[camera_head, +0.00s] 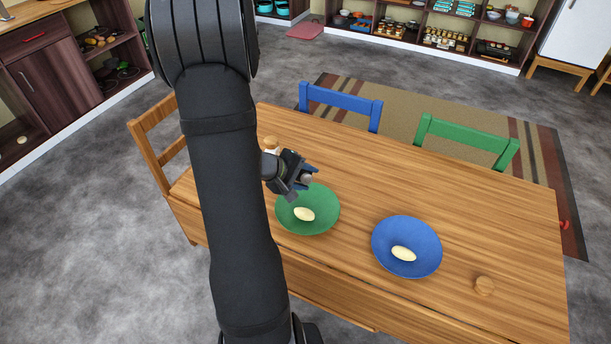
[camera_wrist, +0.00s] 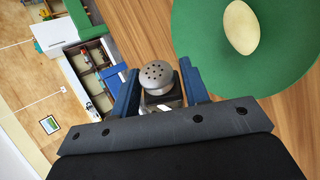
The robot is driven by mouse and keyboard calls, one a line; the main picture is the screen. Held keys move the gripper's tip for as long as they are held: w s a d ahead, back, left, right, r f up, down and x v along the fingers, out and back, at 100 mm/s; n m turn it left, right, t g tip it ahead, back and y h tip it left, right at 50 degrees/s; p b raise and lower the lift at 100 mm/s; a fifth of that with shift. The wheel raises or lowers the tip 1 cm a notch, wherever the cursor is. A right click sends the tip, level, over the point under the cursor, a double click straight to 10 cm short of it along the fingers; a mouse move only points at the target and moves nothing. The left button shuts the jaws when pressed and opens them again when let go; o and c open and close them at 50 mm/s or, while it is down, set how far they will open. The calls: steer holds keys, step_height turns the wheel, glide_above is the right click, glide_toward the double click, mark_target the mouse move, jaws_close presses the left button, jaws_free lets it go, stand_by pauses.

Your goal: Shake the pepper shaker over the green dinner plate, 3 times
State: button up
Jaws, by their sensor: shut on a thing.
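The pepper shaker, with a silver perforated cap (camera_wrist: 157,77), is between the blue fingers of my gripper (camera_wrist: 158,92) in the wrist view. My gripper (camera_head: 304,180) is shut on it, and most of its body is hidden. In the head view my gripper is at the far edge of the green dinner plate (camera_head: 325,213), above the table. The green plate (camera_wrist: 201,58) also shows in the wrist view, just right of the shaker's cap. A pale oval food item (camera_head: 304,214) lies on the green plate.
A blue plate (camera_head: 428,262) with a similar pale item (camera_head: 404,253) stands to the right on the wooden table (camera_head: 500,235). A small round wooden object (camera_head: 484,286) is near the right front. Blue (camera_head: 341,105) and green (camera_head: 467,142) chairs stand behind the table.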

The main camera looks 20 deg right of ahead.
steer(key=shift+s+f+m+t+h, duration=0.15)
steer(key=shift+m+t, duration=0.55)
steer(key=shift+t, duration=0.45)
steer(key=shift+f+m+t+h, duration=0.15)
steer(key=shift+m+t, duration=0.55)
steer(key=shift+t, duration=0.45)
steer(key=shift+f+m+t+h, duration=0.1)
steer(key=shift+m+t+h, duration=0.3)
steer(key=shift+m+t, duration=0.6)
steer(key=shift+m+t+h, duration=0.3)
steer(key=shift+m+t, duration=0.3)
steer(key=shift+t, duration=0.3)
steer(key=shift+f, duration=0.1)
steer(key=shift+f, duration=1.65)
steer(key=shift+r, duration=0.15)
steer(key=shift+r, duration=1.65)
